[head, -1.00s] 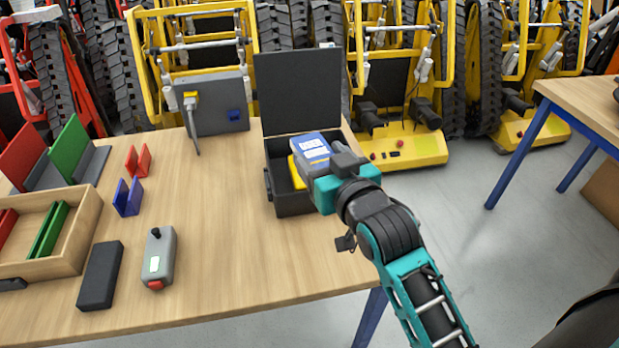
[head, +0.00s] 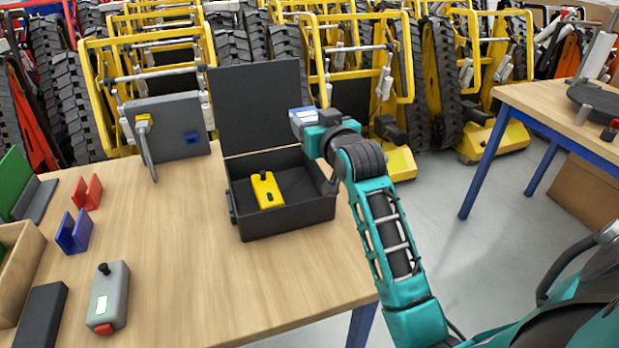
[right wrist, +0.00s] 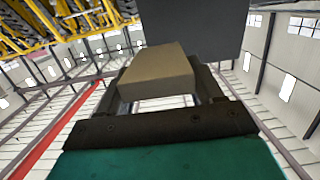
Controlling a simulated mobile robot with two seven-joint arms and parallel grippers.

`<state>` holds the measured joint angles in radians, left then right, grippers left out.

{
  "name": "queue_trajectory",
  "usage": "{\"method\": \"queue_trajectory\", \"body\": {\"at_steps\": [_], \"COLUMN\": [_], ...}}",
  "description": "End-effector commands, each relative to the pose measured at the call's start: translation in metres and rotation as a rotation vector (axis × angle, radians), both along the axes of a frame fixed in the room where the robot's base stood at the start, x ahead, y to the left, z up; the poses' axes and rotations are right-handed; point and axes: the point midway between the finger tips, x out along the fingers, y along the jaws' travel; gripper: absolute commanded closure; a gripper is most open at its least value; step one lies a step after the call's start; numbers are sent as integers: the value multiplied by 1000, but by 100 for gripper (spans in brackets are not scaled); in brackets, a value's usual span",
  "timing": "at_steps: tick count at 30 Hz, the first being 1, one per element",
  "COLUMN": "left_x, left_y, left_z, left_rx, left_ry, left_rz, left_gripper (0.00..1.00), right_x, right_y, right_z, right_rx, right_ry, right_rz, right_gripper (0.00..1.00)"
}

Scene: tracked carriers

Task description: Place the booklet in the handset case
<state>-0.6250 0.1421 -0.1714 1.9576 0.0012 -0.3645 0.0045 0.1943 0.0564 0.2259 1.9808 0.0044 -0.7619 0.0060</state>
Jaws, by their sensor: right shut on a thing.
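The handset case (head: 285,222) is a dark open box on the table. Its lid (head: 256,105) stands upright at the back. A yellow handset (head: 267,190) lies inside on the left, and the floor right of it is bare. My right gripper (head: 313,123) is shut on the booklet (head: 301,116), blue and white, seen small and nearly edge-on. It holds the booklet above the case's back right, beside the lid's right edge. In the right wrist view the booklet (right wrist: 158,75) shows a plain tan face between the fingers. My left gripper is not in view.
On the table are a grey device (head: 108,297), a black block (head: 42,317), blue (head: 74,232) and red (head: 87,192) holders, and a wooden tray (head: 22,268). A grey panel (head: 168,128) stands behind. Wood in front of the case is clear.

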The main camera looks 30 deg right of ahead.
Motion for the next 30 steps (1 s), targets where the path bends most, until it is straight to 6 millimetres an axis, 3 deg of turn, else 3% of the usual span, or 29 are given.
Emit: {"method": "queue_trajectory", "body": {"at_steps": [1,6,14,18,22,30], "left_x": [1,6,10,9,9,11], "left_y": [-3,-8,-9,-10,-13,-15], "left_z": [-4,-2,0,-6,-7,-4], "left_rx": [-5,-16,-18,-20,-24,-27], "left_ry": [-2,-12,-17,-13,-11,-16], "left_rz": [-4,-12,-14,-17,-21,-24], "left_gripper": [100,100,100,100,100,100], "right_x": [0,0,0,0,0,0], "right_y": [0,0,0,0,0,0], "right_z": [-19,-56,-81,-104,-115,-115], "right_rx": [2,0,0,1,1,-1], "right_ry": [4,2,0,2,-1,-3], "right_rz": [0,0,0,0,0,0], "right_gripper": [67,67,67,67,67,67]}}
